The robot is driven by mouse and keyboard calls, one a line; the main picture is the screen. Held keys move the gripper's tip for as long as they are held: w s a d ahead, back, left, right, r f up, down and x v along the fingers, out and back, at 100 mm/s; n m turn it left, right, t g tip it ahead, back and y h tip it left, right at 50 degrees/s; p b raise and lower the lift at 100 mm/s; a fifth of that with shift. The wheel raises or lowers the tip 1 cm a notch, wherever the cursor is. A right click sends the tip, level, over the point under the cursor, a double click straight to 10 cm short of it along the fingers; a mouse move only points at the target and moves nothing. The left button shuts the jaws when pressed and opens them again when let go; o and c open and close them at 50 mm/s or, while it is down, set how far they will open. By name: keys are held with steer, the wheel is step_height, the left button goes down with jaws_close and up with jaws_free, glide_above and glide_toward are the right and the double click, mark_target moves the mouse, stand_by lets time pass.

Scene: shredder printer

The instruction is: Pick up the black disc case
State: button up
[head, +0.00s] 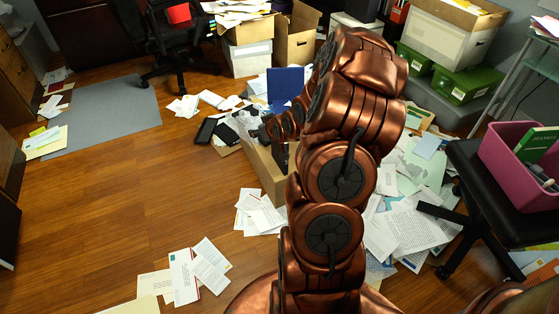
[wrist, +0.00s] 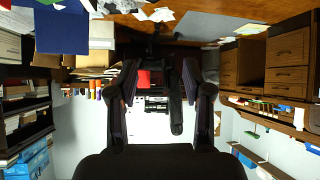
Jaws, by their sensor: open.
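My gripper (wrist: 160,72) shows in the wrist view, which is upside down, with its two dark fingers spread wide and nothing between them. In the head view my copper arm bends over and ends left of the picture's middle, above the cluttered floor. Several black shapes (head: 228,135) lie or hang just left of my wrist there. I cannot tell which are my gripper's fingers and which could be the black disc case. No disc case shows clearly in the wrist view. My arm hides part of the floor behind it.
An open cardboard box (head: 262,172) stands beside my arm, with a blue binder (head: 285,85) behind. Loose papers (head: 410,225) cover the floor around. A black chair (head: 505,180) bears a pink bin (head: 520,165) at right. Bare wooden floor (head: 130,210) lies left.

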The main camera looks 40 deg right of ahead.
steer(key=s+d+f+m+t+h+b, duration=0.25)
steer(key=d+f+b, duration=0.45)
steer(key=d+f, duration=0.35)
steer(key=t+b, duration=0.1)
steer(key=b, duration=0.2)
glide_above(280, 150)
steer(key=w+d, duration=0.2)
steer(key=shift+a+f, duration=0.1)
steer(key=shift+f, duration=1.65)
jaws_close()
